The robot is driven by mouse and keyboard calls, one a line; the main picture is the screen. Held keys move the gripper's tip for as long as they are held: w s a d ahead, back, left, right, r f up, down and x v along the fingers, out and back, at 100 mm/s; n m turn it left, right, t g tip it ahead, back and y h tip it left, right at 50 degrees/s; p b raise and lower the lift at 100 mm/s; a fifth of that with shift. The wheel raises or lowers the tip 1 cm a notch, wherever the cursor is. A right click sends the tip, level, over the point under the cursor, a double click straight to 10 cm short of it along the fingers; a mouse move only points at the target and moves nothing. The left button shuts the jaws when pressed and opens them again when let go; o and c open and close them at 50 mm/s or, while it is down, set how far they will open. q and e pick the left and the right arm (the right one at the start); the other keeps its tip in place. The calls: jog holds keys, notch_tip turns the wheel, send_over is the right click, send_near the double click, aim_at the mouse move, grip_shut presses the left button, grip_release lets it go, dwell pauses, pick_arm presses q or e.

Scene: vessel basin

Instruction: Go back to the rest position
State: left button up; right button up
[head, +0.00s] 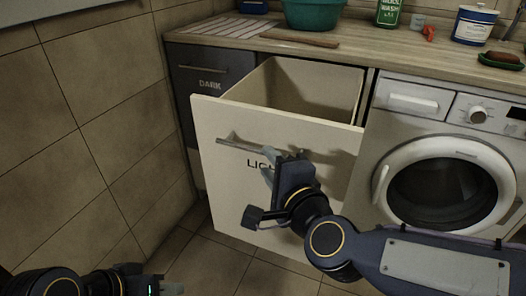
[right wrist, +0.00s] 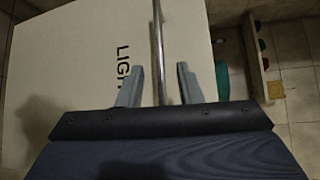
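The cream drawer marked LIGHT (head: 210,165) is pulled open below the counter, and its inside looks empty. Its bar handle (head: 228,140) runs across the front. My right gripper (head: 275,168) is in front of the drawer face, over the handle's right part and hiding some of the lettering. In the right wrist view its two fingers (right wrist: 160,78) stand apart, with the handle (right wrist: 158,35) running between them and a gap on each side. My left gripper (head: 168,288) is low at the bottom left corner, partly cut off, away from the drawer; its fingers are unclear.
A washing machine (head: 405,104) stands right of the drawer, and a closed DARK drawer (head: 190,70) left of it. The counter (head: 350,42) holds a green basin (head: 313,14), a bottle (head: 389,12) and a tin (head: 473,25). Tiled wall is at left; floor in front is clear.

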jog(key=shift+v, duration=0.8)
jog(key=s+d+f+n+g+h, duration=0.2)
jog(key=s+d+f+n+g, duration=0.2)
jog(key=s+d+f+n, duration=0.45)
jog(key=s+d+f+n+g+h, duration=0.2)
jog(key=s+d+f+n+g, duration=0.3)
jog(key=s+d, duration=0.65)
jog(key=w+d+r+p, duration=0.1)
jog(key=r+p, duration=1.4)
jog(key=w+d+r+p, duration=0.1)
jog(key=w+r+p, duration=0.1)
jog(key=r+p, duration=1.2)
jog(key=shift+r+m+p, duration=0.4)
jog(key=shift+m+p, duration=0.05)
jog(key=shift+p, duration=0.75)
jog(key=shift+w+d, duration=0.1)
